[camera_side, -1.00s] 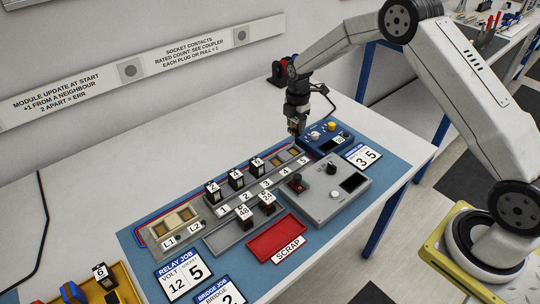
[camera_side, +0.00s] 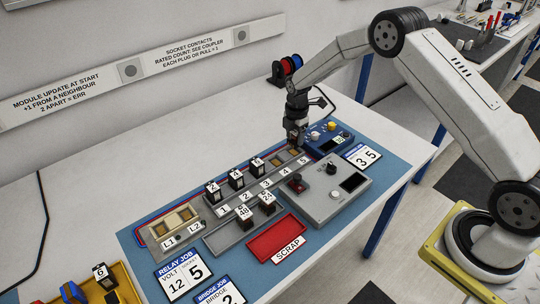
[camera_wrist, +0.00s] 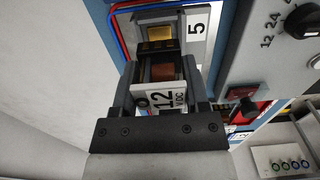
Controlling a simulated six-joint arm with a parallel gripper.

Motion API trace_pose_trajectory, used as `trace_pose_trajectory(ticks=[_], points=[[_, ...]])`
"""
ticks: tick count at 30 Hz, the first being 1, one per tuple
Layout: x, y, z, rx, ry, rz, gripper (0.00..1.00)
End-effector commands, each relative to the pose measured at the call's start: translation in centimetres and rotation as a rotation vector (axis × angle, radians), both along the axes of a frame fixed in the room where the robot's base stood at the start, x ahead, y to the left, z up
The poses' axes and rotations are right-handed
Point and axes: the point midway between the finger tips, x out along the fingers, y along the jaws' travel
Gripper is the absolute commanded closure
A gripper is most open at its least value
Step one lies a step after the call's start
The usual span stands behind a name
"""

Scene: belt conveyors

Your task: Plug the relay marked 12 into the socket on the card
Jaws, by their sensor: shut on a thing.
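My gripper (camera_wrist: 165,85) is shut on the relay marked 12 (camera_wrist: 168,98), whose white label reads 12 VDC. In the side view my gripper (camera_side: 296,138) is low over the far right end of the socket row. The relay is mostly hidden there by the fingers. Socket 5 (camera_wrist: 160,33), with a gold contact and a 5 plate, lies just beyond the relay in the wrist view. I cannot tell whether the relay touches it. The relay job card (camera_side: 183,278) shows volt 12, socket 5.
Several relays (camera_side: 236,180) stand along the row left of my gripper. In front are a tray with two relays (camera_side: 225,236), a red scrap bin (camera_side: 268,241) and a grey tester box (camera_side: 333,198). A blue box with knobs (camera_side: 326,141) stands close right of my gripper.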

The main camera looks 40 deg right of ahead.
Motion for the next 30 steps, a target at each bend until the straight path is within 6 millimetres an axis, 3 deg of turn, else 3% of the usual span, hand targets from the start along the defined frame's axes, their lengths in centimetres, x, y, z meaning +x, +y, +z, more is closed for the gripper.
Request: trace_pose_trajectory(ticks=[12,30], points=[[0.0,0.0,-2.0,0.001,0.0,0.0,0.94],[0.0,0.0,-2.1,0.001,0.0,0.0,0.94]])
